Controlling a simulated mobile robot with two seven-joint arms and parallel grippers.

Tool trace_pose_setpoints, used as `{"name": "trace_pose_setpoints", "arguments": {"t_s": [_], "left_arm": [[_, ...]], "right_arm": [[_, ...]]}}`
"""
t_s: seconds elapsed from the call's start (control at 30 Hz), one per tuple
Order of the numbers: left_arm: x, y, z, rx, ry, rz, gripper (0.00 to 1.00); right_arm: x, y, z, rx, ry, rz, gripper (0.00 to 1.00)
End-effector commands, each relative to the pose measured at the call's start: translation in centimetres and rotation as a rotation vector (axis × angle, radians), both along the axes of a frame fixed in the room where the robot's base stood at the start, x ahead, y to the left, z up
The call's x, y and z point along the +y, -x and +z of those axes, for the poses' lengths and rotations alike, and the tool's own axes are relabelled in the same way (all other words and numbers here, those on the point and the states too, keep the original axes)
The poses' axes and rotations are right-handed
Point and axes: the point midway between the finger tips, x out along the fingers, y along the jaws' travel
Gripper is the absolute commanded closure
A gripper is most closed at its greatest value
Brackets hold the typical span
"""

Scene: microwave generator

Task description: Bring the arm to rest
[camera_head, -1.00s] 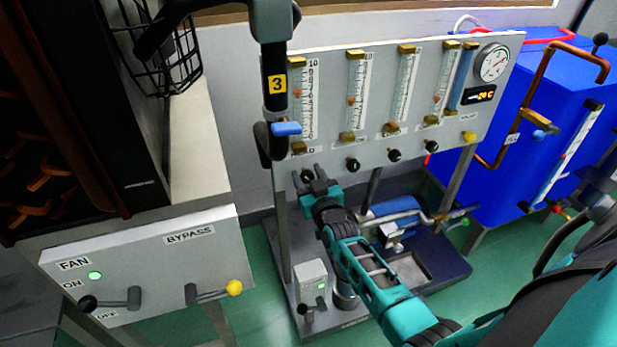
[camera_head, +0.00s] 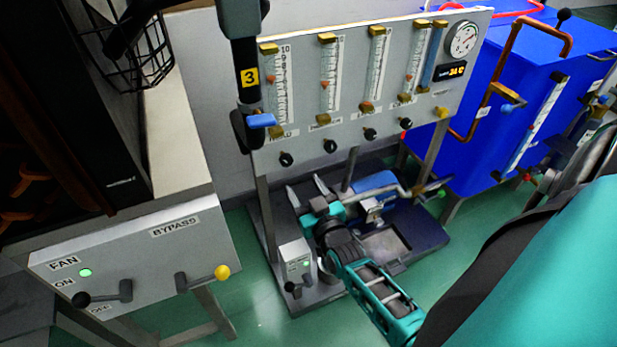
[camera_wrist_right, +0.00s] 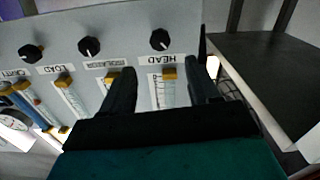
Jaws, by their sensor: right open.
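My right gripper (camera_head: 307,190) is open and empty in the head view. It is in front of the lower part of the flowmeter stand, below the row of black knobs, with its fingers pointing up and away. My right arm reaches in from the lower right. In the right wrist view the two dark fingers (camera_wrist_right: 157,95) are spread apart, with the label HEAD and a flowmeter tube showing between and beyond them. Nothing is held. My left gripper is not in view.
The flowmeter panel (camera_head: 343,110) stands behind my gripper. A blue tank (camera_head: 505,130) is at right. The FAN and BYPASS control box (camera_head: 140,255) is at left, with a lever with a yellow knob (camera_head: 222,272). A small switch box (camera_head: 296,262) stands close below my gripper.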

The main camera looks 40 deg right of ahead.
Motion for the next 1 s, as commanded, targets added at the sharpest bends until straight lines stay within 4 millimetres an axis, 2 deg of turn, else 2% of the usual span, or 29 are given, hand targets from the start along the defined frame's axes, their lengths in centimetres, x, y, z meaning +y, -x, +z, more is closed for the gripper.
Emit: {"name": "trace_pose_setpoints", "arguments": {"t_s": [0.03, 0.2, 0.8, 0.93, 1.0], "left_arm": [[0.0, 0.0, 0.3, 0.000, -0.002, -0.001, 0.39], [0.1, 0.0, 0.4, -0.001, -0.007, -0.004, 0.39], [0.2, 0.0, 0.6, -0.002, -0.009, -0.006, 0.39], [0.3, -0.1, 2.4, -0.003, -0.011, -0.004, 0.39], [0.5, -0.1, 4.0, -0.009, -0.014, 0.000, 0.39]], "right_arm": [[0.2, 0.7, 0.1, 0.001, -0.001, 0.000, 0.39], [0.5, 1.9, 0.0, 0.000, -0.001, 0.000, 0.39], [0.6, 2.1, 0.1, 0.003, 0.000, 0.005, 0.39], [2.3, 3.0, 1.6, 0.067, -0.005, 0.066, 0.39], [4.2, 4.3, 2.7, 0.143, -0.016, 0.131, 0.39]]}}
